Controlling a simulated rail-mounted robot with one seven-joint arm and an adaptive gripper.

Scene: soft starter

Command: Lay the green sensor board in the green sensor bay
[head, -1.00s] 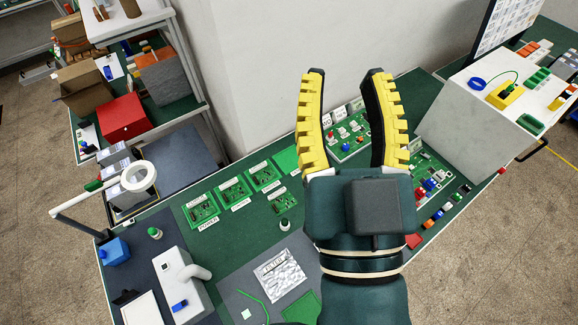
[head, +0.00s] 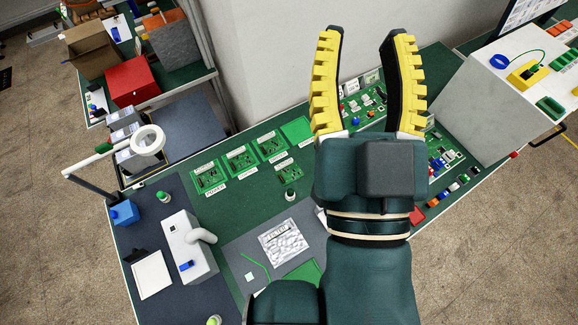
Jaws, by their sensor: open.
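Several green circuit boards lie on the green bench top: a front-left board (head: 208,178), a middle board (head: 240,159), a back board (head: 270,144) and a board to the right (head: 282,173). A plain green square (head: 297,130) lies at the back end of the row and looks empty. The labels are too small to read, so I cannot tell which board is the sensor board or which place is the sensor bay. My gripper (head: 364,45) is open and empty, raised above the bench right of the boards. It hides part of the bench.
A silver bag (head: 284,243) lies on a grey mat, with a green sheet (head: 308,272) partly behind my arm. A ring lamp (head: 148,140) and a white device (head: 188,250) stand left. More components (head: 440,160) lie right of my gripper, before a white sloped box (head: 490,90).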

